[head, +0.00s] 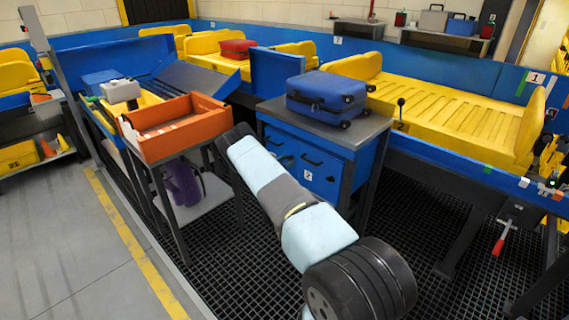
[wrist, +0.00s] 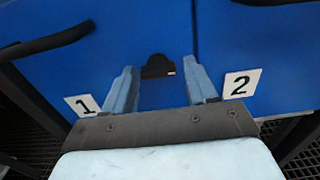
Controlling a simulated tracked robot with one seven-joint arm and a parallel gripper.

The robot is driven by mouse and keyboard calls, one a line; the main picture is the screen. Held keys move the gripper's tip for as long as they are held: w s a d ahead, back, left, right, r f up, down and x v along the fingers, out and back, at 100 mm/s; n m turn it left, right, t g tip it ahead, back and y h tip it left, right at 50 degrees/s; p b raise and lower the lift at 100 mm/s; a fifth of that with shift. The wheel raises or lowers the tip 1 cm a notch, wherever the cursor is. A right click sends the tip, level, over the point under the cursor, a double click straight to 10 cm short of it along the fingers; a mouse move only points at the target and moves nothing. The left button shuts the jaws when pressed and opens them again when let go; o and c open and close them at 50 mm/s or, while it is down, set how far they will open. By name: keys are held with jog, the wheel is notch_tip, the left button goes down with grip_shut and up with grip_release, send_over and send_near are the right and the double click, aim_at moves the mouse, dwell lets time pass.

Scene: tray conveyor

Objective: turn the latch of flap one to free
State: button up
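Flap one (wrist: 95,62) is a blue panel at left in the wrist view, with a white "1" label (wrist: 82,105) low on it. Its latch (wrist: 157,67) is a small black piece with a rounded top, near the seam with flap two (wrist: 245,45). My gripper (wrist: 159,70) is open, its two pale blue fingers either side of the latch with visible gaps. I cannot tell how far the fingertips are from the panel. In the head view my arm reaches towards the blue cabinet (head: 308,160) and hides its left front; the latch cannot be made out there.
Black bar handles cross flap one (wrist: 45,43) and the top of flap two (wrist: 275,2). A blue suitcase (head: 327,97) lies on the cabinet. An orange tray (head: 178,140) on a stand is left of my arm. A yellow conveyor tray (head: 440,105) is behind at right.

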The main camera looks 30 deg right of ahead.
jog(key=shift+d, duration=0.1)
jog(key=c, duration=0.7)
jog(key=shift+a, duration=0.45)
jog(key=shift+c, duration=0.4)
jog(key=shift+s+d, duration=0.1)
jog(key=shift+d, duration=0.25)
jog(key=shift+d+m, duration=0.15)
jog(key=shift+m, duration=0.35)
jog(key=shift+s+d+f+m, duration=0.1)
jog(key=shift+s+f+m, duration=0.05)
jog(key=shift+m, duration=2.65)
jog(key=shift+s+f+m, duration=0.1)
jog(key=shift+m, duration=2.7)
jog(key=shift+s+d+f+m, duration=0.1)
jog(key=shift+s+f+m, duration=0.05)
jog(key=shift+m, duration=2.65)
jog(key=shift+a, duration=0.1)
